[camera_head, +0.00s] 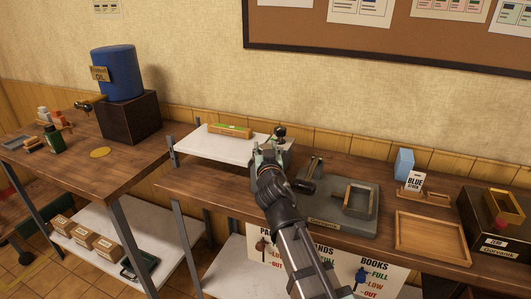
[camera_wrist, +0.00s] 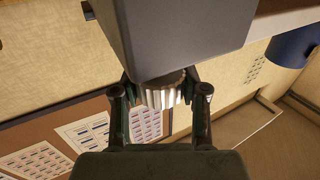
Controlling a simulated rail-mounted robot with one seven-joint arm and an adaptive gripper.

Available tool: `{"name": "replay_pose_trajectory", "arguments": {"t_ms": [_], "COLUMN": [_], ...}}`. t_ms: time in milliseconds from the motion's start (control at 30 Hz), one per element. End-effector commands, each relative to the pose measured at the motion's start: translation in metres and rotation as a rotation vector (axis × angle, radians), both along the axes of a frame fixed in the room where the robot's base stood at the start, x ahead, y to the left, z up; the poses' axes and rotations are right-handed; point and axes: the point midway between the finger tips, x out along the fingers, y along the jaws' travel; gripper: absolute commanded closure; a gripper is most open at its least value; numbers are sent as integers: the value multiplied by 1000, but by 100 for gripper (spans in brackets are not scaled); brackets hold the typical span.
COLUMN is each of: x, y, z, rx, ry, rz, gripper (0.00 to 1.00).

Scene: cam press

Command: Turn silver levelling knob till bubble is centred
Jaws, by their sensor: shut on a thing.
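The silver levelling knob (camera_wrist: 163,94) is ridged and sits against the end of a grey block (camera_wrist: 180,35) in the wrist view. My gripper (camera_wrist: 160,98) is shut on the knob, one finger on each side of it. In the head view my gripper (camera_head: 268,158) is at the right end of a white plate (camera_head: 205,146) and hides the knob. A yellow level (camera_head: 230,130) with a green vial lies on the plate. The bubble is too small to make out.
A grey press base (camera_head: 335,222) with a lever stands just right of my gripper on the wooden bench. Further right are a wooden tray (camera_head: 432,237), a blue block (camera_head: 404,164) and a dark box (camera_head: 495,225).

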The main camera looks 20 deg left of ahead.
Motion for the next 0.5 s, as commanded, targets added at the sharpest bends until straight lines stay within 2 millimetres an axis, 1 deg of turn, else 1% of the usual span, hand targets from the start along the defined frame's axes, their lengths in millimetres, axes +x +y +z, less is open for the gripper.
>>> {"name": "replay_pose_trajectory", "arguments": {"t_ms": [33,133,500], "x": [1,2,2], "y": [1,2,3], "z": [-4,-6,-6], "rx": [3,3,2], "ry": [-3,-4,-6], "rz": [-8,-32,-157], "gripper": [91,91,91]}}
